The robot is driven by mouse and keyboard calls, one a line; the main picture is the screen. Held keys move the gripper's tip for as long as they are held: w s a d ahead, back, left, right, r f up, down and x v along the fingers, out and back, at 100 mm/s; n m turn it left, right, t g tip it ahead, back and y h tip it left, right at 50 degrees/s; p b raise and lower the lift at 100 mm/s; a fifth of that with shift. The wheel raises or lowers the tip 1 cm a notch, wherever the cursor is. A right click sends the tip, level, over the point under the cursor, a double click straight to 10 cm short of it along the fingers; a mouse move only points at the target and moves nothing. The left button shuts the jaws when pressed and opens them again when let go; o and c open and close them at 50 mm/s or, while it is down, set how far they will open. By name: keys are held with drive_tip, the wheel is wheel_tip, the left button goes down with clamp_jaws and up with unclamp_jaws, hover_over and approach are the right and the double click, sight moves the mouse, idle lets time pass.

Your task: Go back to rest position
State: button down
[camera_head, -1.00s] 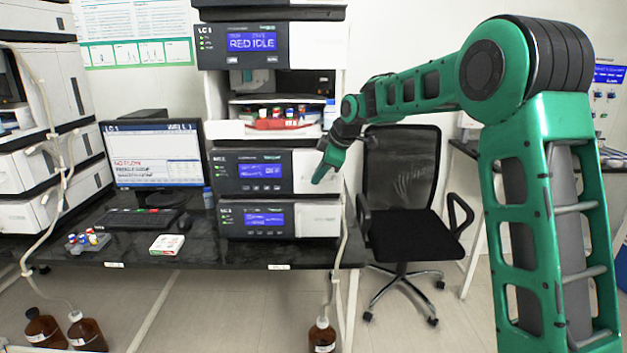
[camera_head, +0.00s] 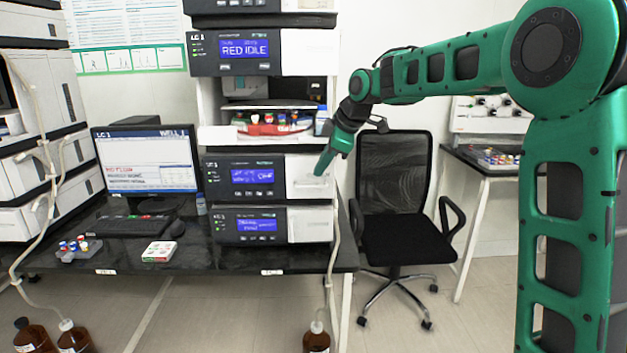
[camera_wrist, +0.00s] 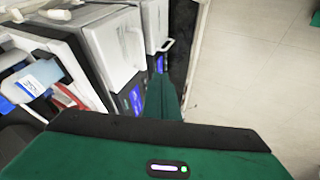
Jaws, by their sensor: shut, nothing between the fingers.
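My gripper (camera_head: 322,170) is at the end of my green arm, in front of the right part of the instrument stack (camera_head: 262,174). Its green fingers point down and to the left. They are shut with nothing between them. In the wrist view my gripper (camera_wrist: 165,85) points down past the side of the stack's white and black modules (camera_wrist: 115,50). I cannot tell from the pictures whether the fingertips touch the module front.
An open bay with a red tray (camera_head: 275,128) of vials is left of my gripper. An office chair (camera_head: 400,220) stands to the right. A monitor (camera_head: 146,160), a small white box (camera_head: 161,251) and a vial rack (camera_head: 78,249) are on the black bench (camera_head: 210,255). Brown bottles (camera_head: 316,338) stand below.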

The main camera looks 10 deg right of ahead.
drive_tip(key=s+d+f+m+g+h, duration=0.1)
drive_tip(key=s+d+f+m+h, duration=0.15)
drive_tip(key=s+d+m, duration=0.5)
drive_tip(key=s+d+f+m+g+h, duration=0.1)
drive_tip(key=s+d+f+m, duration=0.2)
drive_tip(key=s+d, duration=0.85)
drive_tip(key=s+d+f+m+g, duration=0.1)
drive_tip(key=s+f+m, duration=0.2)
drive_tip(key=s, duration=0.6)
drive_tip(key=s+f+m+g, duration=0.1)
drive_tip(key=s+f+m, duration=0.3)
drive_tip(key=s, duration=0.6)
drive_tip(key=s+d+f+m+g, duration=0.1)
drive_tip(key=s+f+m, duration=0.2)
drive_tip(key=s, duration=0.7)
drive_tip(key=shift+d+f+m+g, duration=0.2)
drive_tip(key=shift+d+m+g, duration=0.15)
drive_tip(key=shift+m, duration=0.2)
drive_tip(key=shift+a, duration=0.1)
